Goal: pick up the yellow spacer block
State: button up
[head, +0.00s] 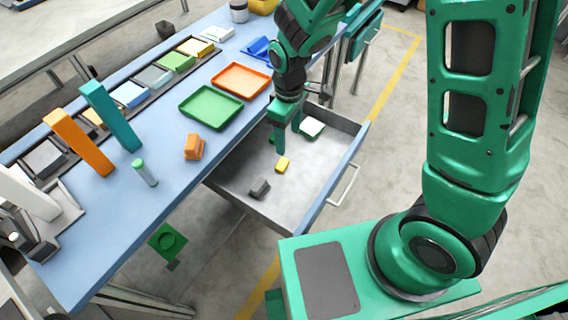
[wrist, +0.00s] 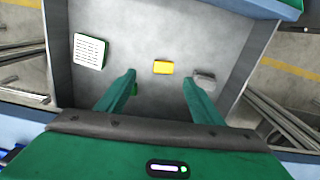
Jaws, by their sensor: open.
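The yellow spacer block (head: 282,164) lies on the floor of the open drawer (head: 235,184), and it also shows in the wrist view (wrist: 163,67). My gripper (head: 281,148) reaches down into the drawer from above. In the wrist view my gripper (wrist: 158,78) is open, its two green fingers spread apart. The block lies in line with the gap between the fingertips, a little beyond them, and nothing is between the fingers and touching them. How high the fingertips are above the drawer floor is hard to tell.
In the drawer, a grey block (wrist: 204,77) lies close to the right fingertip, and a white lined block (wrist: 90,51) lies at the left. Green (head: 211,107) and orange (head: 241,80) trays stand on the blue bench.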

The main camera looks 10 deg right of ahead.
aim_at(282, 163)
jog(key=shift+n, duration=0.3)
jog(key=shift+w+a+f, duration=0.1)
jog(key=shift+a+f, duration=0.2)
jog(key=shift+f, duration=1.7)
jog(key=shift+s+a+f, duration=0.1)
jog(key=shift+a+f, duration=0.15)
jog(key=shift+f, duration=1.7)
jog(key=shift+w+a+f, duration=0.1)
jog(key=shift+a+f, duration=0.2)
jog(key=shift+f, duration=1.7)
jog(key=c, duration=1.2)
